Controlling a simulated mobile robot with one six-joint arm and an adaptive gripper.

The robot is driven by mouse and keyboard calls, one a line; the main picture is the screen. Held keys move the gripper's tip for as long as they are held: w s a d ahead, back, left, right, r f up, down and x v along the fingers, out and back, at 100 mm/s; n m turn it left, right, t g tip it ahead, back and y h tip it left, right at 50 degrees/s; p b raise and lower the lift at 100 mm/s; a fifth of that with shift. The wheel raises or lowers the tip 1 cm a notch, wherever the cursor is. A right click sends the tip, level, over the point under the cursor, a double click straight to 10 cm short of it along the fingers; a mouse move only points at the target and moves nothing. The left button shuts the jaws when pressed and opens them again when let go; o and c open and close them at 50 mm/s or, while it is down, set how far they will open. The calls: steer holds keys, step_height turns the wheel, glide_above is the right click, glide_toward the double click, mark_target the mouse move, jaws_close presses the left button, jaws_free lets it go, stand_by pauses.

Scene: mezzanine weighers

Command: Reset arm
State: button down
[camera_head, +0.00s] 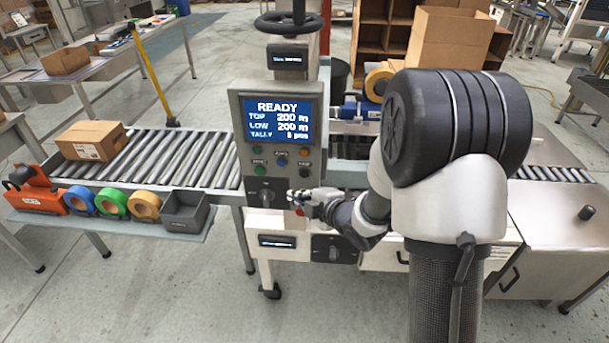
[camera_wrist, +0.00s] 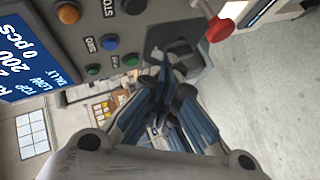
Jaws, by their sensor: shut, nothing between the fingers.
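My gripper (camera_head: 298,196) is in front of the lower part of a grey control panel (camera_head: 233,130), just right of a dark rotary knob (camera_head: 265,196). In the wrist view its fingers (camera_wrist: 162,68) are shut together and hold nothing. Their tips are close to a dark part of the panel; I cannot tell whether they touch it. A red ball-shaped knob (camera_wrist: 220,28) stands to the right of the fingers in that view. The panel screen (camera_head: 278,119) reads READY with several lines of values below. Coloured buttons (camera_head: 281,161) sit under the screen.
A roller conveyor (camera_head: 200,160) with a cardboard box (camera_head: 92,140) runs left of the machine. A side shelf (camera_head: 120,226) holds tape rolls (camera_head: 113,204), an orange tape dispenser (camera_head: 40,192) and a dark bin (camera_head: 185,211). A steel cabinet (camera_head: 555,230) stands right.

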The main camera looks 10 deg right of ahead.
steer(key=shift+r, duration=0.1)
steer(key=s+d+r+m+g+h, duration=0.2)
steer(key=s+d+r+m+h, duration=0.4)
steer(key=s+r+m, duration=0.45)
steer(key=s+a+r+m+g, duration=0.1)
steer(key=s+m, duration=0.3)
steer(key=s, duration=0.8)
steer(key=s+a+r+m+g+y, duration=0.1)
steer(key=s+a+m+g, duration=0.3)
steer(key=s, duration=0.7)
steer(key=shift+s+r, duration=0.35)
steer(key=shift+r, duration=0.05)
